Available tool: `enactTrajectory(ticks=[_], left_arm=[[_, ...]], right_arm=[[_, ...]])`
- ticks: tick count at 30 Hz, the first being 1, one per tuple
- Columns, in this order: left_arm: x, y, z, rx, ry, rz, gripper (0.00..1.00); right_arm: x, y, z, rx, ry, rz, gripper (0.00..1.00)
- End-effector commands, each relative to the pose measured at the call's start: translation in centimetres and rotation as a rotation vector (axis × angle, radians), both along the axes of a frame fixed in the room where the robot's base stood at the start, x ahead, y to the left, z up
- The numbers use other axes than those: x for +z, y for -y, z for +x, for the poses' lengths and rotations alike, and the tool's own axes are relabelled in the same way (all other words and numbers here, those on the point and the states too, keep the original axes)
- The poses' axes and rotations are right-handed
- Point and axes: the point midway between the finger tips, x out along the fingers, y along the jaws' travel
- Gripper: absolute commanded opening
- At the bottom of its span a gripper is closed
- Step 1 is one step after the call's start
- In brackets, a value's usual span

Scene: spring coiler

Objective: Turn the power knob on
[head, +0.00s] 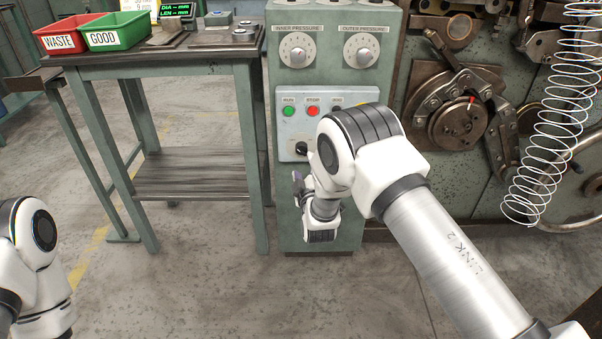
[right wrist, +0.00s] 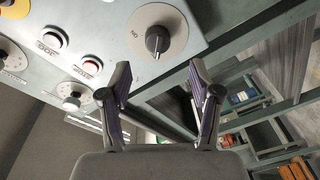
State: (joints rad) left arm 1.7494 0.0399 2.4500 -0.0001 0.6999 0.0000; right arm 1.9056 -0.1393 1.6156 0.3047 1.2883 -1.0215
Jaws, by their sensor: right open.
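The power knob (head: 301,148) is a small black dial low on the light control panel (head: 289,125) of the green cabinet. In the right wrist view the black knob (right wrist: 157,40) sits on a round pale plate with letters beside it, and a white mark on it points down in the picture. My right gripper (right wrist: 158,74) is open and empty, with its two fingers apart just short of the knob. In the head view the right gripper (head: 298,180) is partly hidden behind my own wrist, just below the knob. My left arm shows at the left edge, but its gripper does not.
The panel also bears a green button (head: 288,111) and a red button (head: 313,111). Two pressure dials (head: 298,50) are above. A green table (head: 160,55) with red and green bins stands left. A wire coil (head: 548,130) hangs right.

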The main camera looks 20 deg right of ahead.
Motion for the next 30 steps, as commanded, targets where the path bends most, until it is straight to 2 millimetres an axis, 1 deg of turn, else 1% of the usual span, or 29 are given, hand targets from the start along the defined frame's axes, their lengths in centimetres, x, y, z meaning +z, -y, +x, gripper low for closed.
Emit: enactTrajectory(ticks=[2, 9, 12, 15, 20, 21, 23, 24, 26, 30], left_arm=[[-0.1, 0.0, 0.0, 0.0, 0.001, 0.0, 0.51], [-1.4, 0.0, 0.0, 0.0, 0.001, 0.0, 0.51], [-1.7, 0.0, 0.0, 0.0, 0.001, 0.0, 0.51], [-1.7, 0.0, 0.0, 0.0, 0.001, 0.0, 0.51], [-1.7, 0.0, 0.0, 0.0, 0.001, 0.0, 0.51], [-1.7, 0.0, 0.0, 0.0, 0.001, 0.0, 0.51], [-1.7, 0.0, 0.0, 0.0, 0.001, 0.0, 0.51], [-1.7, 0.0, 0.0, 0.0, 0.001, 0.0, 0.51], [-1.7, 0.0, 0.0, 0.0, 0.001, 0.0, 0.51], [-1.7, 0.0, 0.0, 0.0, 0.001, 0.0, 0.51]], right_arm=[[0.2, 0.2, 1.0, -0.003, 0.004, 0.0, 0.63], [-0.1, 1.0, 5.5, -0.001, 0.001, 0.002, 0.63], [0.1, 1.2, 6.7, -0.001, 0.0, 0.002, 0.63], [0.2, 1.3, 7.2, -0.001, -0.002, 0.002, 0.63], [0.2, 1.3, 7.2, 0.0, -0.003, 0.002, 0.63], [0.2, 1.3, 7.2, 0.001, -0.004, 0.002, 0.6], [0.2, 1.3, 7.2, 0.0, -0.005, 0.003, 0.38], [0.2, 1.3, 7.2, 0.0, -0.005, 0.003, 0.24], [0.2, 1.3, 7.2, 0.0, -0.005, 0.003, 0.03], [0.1, 1.3, 7.2, 0.0, -0.005, 0.003, 0.03]])
